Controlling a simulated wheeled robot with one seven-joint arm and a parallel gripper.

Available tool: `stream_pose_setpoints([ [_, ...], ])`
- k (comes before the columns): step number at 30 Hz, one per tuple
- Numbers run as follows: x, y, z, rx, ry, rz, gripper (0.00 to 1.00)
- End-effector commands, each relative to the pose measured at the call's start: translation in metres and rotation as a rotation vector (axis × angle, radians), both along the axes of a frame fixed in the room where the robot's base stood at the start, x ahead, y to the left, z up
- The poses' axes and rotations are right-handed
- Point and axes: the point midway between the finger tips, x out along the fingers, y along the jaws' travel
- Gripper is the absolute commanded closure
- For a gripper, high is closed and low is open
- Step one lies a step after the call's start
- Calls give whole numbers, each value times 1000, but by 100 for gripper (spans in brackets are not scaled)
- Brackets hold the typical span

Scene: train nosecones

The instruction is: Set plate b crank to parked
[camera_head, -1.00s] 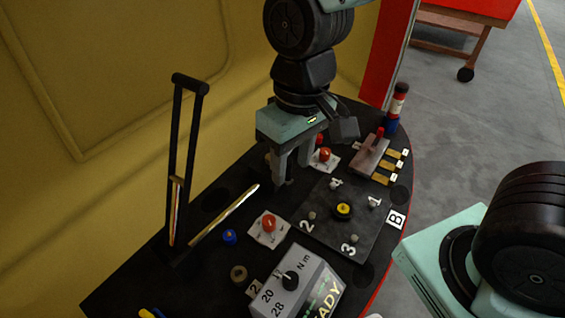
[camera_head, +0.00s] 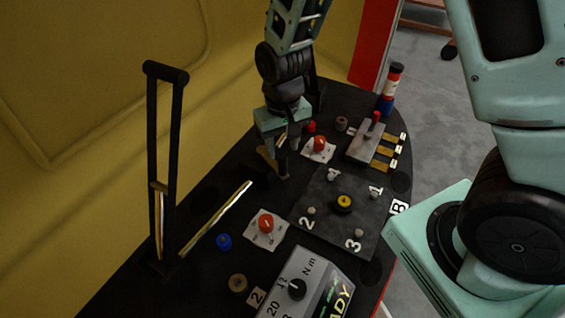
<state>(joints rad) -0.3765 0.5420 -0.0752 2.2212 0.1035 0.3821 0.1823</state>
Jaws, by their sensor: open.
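The dark square plate (camera_head: 325,232) carries the numbers 1 to 3, a partly turned fourth mark, several small grey studs and a yellow-centred hub (camera_head: 343,203). A label B (camera_head: 399,208) stands at its right edge. Red knobs sit on two white cards, one left of the plate (camera_head: 266,222) and one behind it (camera_head: 319,144). I cannot tell which part is the plate b crank or read its setting. My gripper (camera_head: 283,170) points down over the table, left of the far card and behind the plate. It is open, with nothing visible between the fingers.
A tall black frame handle (camera_head: 163,165) rises at the left. A grey torque box (camera_head: 297,288) stands at the front. A grey block with brass tabs (camera_head: 365,142) and a red-and-blue bottle (camera_head: 389,92) stand at the back right.

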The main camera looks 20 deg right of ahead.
Motion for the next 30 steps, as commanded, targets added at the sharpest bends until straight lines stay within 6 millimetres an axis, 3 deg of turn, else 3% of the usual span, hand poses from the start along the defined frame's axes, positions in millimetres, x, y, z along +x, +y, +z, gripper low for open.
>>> stream_pose_setpoints([
  [3, -1, 0, -26, -1, 5, -1, 57],
  [9, -1, 0, -54, -1, 3, 0, 57],
  [15, 0, 0, -66, 1, 0, 0, 57],
  [23, 0, 0, -67, 1, -1, 0, 57],
  [28, 0, 0, -67, 1, -1, 0, 98],
  [30, 0, 0, -67, 1, -1, 0, 100],
])
